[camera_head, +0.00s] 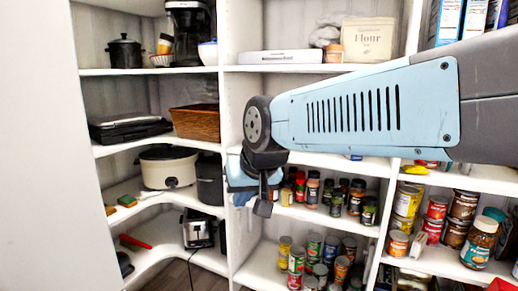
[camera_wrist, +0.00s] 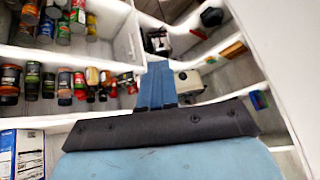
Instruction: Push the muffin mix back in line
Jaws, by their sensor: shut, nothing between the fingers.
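I cannot tell for certain which package is the muffin mix. Tall blue-and-white boxes (camera_head: 448,22) stand on the upper right shelf in the head view, their tops cut off by the frame and my arm passing in front below. A white-and-blue box (camera_wrist: 30,155) shows at the lower left of the wrist view; its label is too small to read. My gripper (camera_head: 263,207) hangs in front of the middle shelving, left of the spice jars and well away from the boxes. In the wrist view my gripper (camera_wrist: 155,70) is shut and empty.
Spice jars (camera_head: 313,188) and several cans (camera_head: 314,248) fill the middle shelves. Cans and a jar (camera_head: 479,243) stand at the right. A slow cooker (camera_head: 167,167), toaster (camera_head: 198,229) and wicker basket (camera_head: 196,122) sit on the left shelves. A white panel (camera_head: 50,150) borders the left.

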